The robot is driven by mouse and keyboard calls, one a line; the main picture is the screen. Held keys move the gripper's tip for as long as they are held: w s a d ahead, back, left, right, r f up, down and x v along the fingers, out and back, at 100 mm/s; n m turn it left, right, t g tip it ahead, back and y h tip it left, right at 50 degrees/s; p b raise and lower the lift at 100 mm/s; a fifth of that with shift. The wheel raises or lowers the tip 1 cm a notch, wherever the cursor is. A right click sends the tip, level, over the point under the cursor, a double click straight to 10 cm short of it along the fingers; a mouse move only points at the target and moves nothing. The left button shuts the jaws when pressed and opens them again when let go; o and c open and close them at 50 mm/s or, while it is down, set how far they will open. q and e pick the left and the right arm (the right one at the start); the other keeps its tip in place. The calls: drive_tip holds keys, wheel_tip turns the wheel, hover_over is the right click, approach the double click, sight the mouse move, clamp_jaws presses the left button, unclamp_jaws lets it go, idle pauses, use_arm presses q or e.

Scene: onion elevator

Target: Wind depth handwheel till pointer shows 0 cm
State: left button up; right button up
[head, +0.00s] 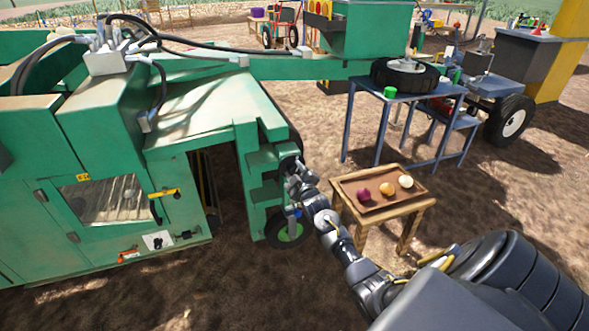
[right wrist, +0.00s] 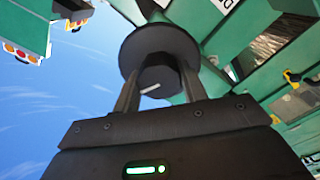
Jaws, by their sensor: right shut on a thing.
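The handwheel (right wrist: 160,48) is a dark round disc with a thick dark hub in the right wrist view. In the head view its dark rim (head: 288,162) shows on the side of the green machine, partly covered by my arm. My right gripper (right wrist: 160,84) is shut on the hub, one finger on each side. It also shows small at the machine's side in the head view (head: 292,173). A short white mark shows on the hub's near face. I cannot make out the depth pointer or its scale. My left gripper is not in view.
The green machine (head: 200,110) fills the left, with a wheel (head: 289,230) below the handwheel. A wooden stool (head: 405,213) with a tray of onions (head: 345,187) stands close right of my right arm. A blue table (head: 420,92) stands behind it.

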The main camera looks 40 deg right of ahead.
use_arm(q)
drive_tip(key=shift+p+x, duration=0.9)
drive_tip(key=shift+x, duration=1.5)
use_arm(e)
drive_tip(key=shift+n, duration=2.7)
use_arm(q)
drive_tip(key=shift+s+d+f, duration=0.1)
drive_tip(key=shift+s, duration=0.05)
use_arm(e)
drive_tip(key=o, duration=1)
drive_tip(key=shift+s+a+f, duration=0.1)
drive_tip(key=shift+s+a, duration=0.05)
drive_tip(key=shift+s, duration=0.15)
use_arm(q)
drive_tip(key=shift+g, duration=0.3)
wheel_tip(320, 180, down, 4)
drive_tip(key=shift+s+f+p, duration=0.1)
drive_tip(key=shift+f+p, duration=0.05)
drive_tip(key=shift+p, duration=0.85)
use_arm(e)
drive_tip(key=v, duration=1)
